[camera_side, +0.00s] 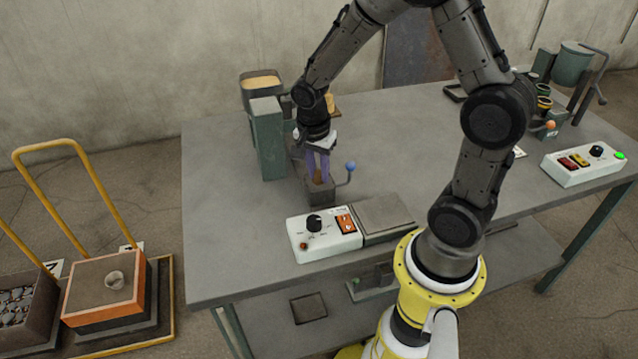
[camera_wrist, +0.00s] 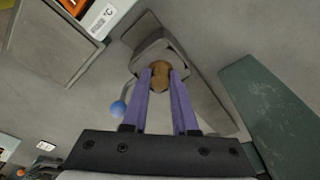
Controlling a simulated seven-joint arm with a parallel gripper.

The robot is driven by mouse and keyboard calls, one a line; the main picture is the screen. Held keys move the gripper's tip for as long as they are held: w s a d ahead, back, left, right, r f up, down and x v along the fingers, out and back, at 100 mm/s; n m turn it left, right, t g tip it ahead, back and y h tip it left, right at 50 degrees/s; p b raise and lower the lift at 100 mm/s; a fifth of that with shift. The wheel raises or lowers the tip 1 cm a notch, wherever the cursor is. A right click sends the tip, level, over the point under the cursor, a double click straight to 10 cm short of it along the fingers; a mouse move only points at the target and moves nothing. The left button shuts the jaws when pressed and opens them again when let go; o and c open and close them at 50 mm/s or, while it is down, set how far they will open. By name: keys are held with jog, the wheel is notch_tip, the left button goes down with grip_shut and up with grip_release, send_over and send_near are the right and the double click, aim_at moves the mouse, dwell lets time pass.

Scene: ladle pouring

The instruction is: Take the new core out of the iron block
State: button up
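The iron block (camera_side: 321,193) is a small dark grey box with a blue-knobbed lever (camera_side: 350,167) on its right, on the table. The new core (camera_side: 319,174) is tan and upright, its lower end hidden in the block. My gripper (camera_side: 318,178) points down over the block, its two purple fingers on either side of the core with no clear gap. In the wrist view the core (camera_wrist: 160,80) fills the space between the fingertips (camera_wrist: 160,72), and the block (camera_wrist: 147,58) lies around and beyond it. The blue knob (camera_wrist: 118,109) shows beside the left finger.
A green upright machine (camera_side: 268,138) with a tan-filled bin (camera_side: 261,82) stands close behind the block. A white control box (camera_side: 323,234) and a grey plate (camera_side: 383,216) lie in front. The table (camera_side: 228,210) is clear at left. A second control box (camera_side: 583,164) is far right.

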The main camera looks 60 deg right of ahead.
grip_shut()
jog(key=shift+r, duration=0.1)
